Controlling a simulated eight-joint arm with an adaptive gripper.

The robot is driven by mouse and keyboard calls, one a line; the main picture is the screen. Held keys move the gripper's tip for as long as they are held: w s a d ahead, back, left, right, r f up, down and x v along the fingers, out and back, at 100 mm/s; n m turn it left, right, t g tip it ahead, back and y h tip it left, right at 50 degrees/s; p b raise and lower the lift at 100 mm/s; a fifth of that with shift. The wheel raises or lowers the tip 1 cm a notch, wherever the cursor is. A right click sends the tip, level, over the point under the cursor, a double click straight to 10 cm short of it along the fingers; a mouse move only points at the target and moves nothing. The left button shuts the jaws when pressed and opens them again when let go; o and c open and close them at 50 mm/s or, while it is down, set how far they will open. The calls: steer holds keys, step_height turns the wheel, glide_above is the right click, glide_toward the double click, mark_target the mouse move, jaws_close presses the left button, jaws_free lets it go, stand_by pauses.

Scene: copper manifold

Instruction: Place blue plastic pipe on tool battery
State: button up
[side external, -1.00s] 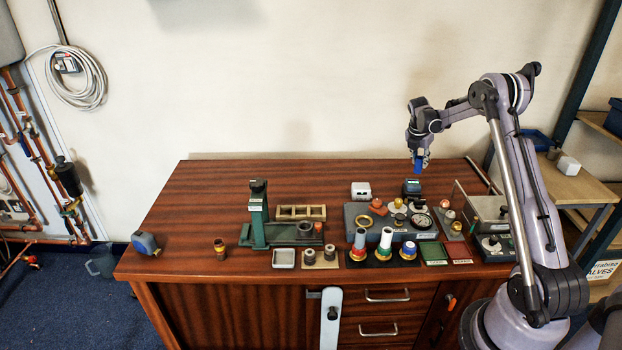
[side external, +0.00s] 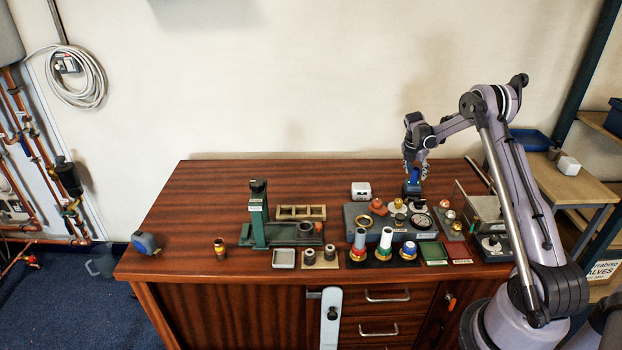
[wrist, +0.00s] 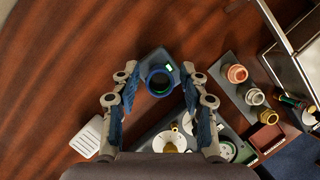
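The blue plastic pipe (side external: 414,175) stands upright on the tool battery (side external: 411,189), a dark block at the back right of the bench. In the wrist view I look down into the pipe's round open end (wrist: 148,84), with the battery (wrist: 153,58) beneath and a small green-lit patch on it. My gripper (side external: 416,171) is down around the pipe. In the wrist view the fingers of my gripper (wrist: 159,82) are spread, with a visible gap on each side of the pipe. The pipe's base is hard to make out.
A grey fixture (side external: 358,222) with gauges and fittings is just in front of the battery. A white box (side external: 361,190) stands to its left. A metal-framed unit (side external: 486,208) is at the right. The left bench top is mostly clear.

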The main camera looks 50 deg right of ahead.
steer(key=v, duration=1.2)
steer(key=a+r+m+t+y, duration=0.15)
steer(key=a+r+m, duration=0.35)
steer(key=a, duration=0.7)
steer(key=a+r+m+t, duration=0.3)
steer(key=a+r, duration=0.3)
steer(key=a, duration=0.6)
steer(key=s+a+f+m+t+y, duration=0.1)
steer(key=s+a+m, duration=0.4)
steer(key=s+a, duration=0.2)
steer(key=s+a+f+m+t+y, duration=0.1)
steer(key=s+a+m, duration=0.4)
steer(key=a, duration=0.7)
steer(key=shift+s+a+f+t+y, duration=0.15)
steer(key=shift+s+f+t+y, duration=0.2)
steer(key=shift+s+y, duration=0.35)
